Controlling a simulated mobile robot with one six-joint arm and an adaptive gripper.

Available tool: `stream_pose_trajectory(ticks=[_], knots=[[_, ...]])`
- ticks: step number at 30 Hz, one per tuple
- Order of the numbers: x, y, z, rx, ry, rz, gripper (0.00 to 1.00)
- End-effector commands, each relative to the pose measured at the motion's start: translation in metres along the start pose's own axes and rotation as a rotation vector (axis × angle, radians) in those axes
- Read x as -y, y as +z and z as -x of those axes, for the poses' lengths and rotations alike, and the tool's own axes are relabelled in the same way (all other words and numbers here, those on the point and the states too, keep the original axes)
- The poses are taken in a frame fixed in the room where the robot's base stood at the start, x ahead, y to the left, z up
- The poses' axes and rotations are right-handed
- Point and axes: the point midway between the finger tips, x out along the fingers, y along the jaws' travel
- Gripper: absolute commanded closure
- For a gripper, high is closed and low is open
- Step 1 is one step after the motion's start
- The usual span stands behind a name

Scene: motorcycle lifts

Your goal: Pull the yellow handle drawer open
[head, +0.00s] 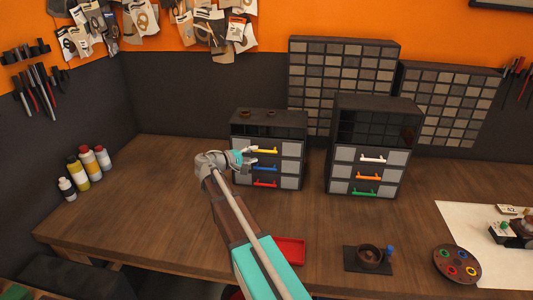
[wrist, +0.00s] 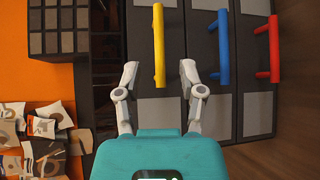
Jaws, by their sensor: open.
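The yellow handle (head: 264,151) is on the top drawer of the left drawer unit (head: 270,119), which stands on the workbench. In the wrist view the yellow handle (wrist: 158,46) lies between the lines of my two open fingers, close to their tips. My gripper (wrist: 158,72) is open, with one finger on each side of the handle; I cannot tell whether either touches it. In the head view my gripper (head: 249,155) is at the front of this unit, by the handle's left end. The yellow handle's drawer looks shut.
Below are a blue handle (head: 266,168) and a red handle (head: 265,184); the blue one is close beside my right finger in the wrist view. A second drawer unit (head: 371,125) stands to the right. A red tray (head: 290,250) lies in front. Bottles (head: 84,169) stand far left.

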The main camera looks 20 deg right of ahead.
Motion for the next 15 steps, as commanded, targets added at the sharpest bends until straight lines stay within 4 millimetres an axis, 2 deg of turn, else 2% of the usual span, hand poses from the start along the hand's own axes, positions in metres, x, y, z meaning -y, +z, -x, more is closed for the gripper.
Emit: stream_pose_trajectory(ticks=[3, 9, 15], knots=[[0.001, -0.001, -0.019, 0.001, 0.0, 0.0, 0.49], [0.001, -0.001, -0.043, 0.001, 0.0, 0.0, 0.49], [0.0, -0.001, -0.056, -0.002, 0.0, 0.0, 0.49]])
